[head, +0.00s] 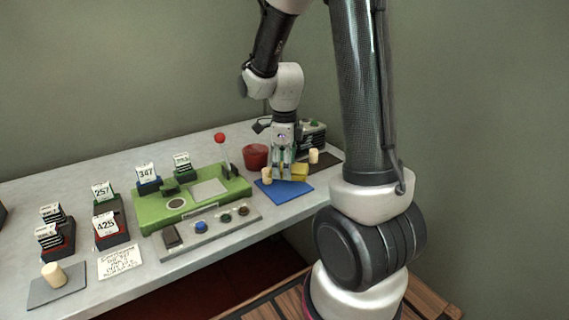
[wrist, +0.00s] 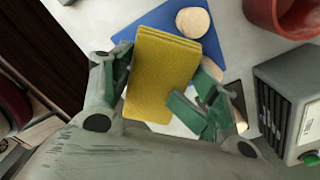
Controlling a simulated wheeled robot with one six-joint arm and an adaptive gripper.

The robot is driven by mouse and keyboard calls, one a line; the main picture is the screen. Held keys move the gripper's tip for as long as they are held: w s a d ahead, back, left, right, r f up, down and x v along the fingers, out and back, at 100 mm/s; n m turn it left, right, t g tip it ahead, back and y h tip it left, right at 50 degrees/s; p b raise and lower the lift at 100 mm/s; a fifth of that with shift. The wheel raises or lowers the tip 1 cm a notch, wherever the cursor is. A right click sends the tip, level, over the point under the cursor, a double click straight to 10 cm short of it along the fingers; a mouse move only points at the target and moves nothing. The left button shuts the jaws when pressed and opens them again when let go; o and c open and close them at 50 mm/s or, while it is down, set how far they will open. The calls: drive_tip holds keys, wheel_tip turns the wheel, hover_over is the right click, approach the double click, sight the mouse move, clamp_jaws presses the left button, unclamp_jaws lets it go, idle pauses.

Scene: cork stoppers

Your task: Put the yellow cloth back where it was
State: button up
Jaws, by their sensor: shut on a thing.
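The yellow cloth (head: 300,172) is a folded, flat block. In the wrist view the cloth (wrist: 163,75) lies between the green-padded fingers of my gripper (wrist: 160,92), which is shut on it. In the head view my gripper (head: 284,174) points down over the back of the blue mat (head: 285,193). The cloth overlaps part of the blue mat (wrist: 228,48) in the wrist view. I cannot tell whether it touches the mat or is just above it. A cork stopper (head: 267,174) stands on the mat, close beside the cloth; its round top (wrist: 194,22) shows in the wrist view.
A red pot (head: 255,156) stands behind the mat. Another cork (head: 313,156) stands on a dark mat (head: 328,159) near a dark box (head: 313,135) with a green button. A green machine (head: 190,205) and grey button panel (head: 212,227) lie left. Several numbered card holders stand farther left.

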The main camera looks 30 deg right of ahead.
drive_tip(key=shift+f, duration=0.25)
drive_tip(key=o, duration=1.5)
wheel_tip(320, 180, up, 13)
drive_tip(key=s+a+r+n+t, duration=0.1)
drive_tip(key=s+r+n+t, duration=0.1)
drive_tip(key=s+n, duration=0.6)
drive_tip(key=s+a+r+n+t, duration=0.1)
drive_tip(key=s+n, duration=0.8)
drive_tip(key=n, duration=0.9)
drive_tip(key=shift+s+r+n+t, duration=0.2)
drive_tip(key=shift+r+n+t, duration=0.1)
drive_tip(key=shift+r+t, duration=0.45)
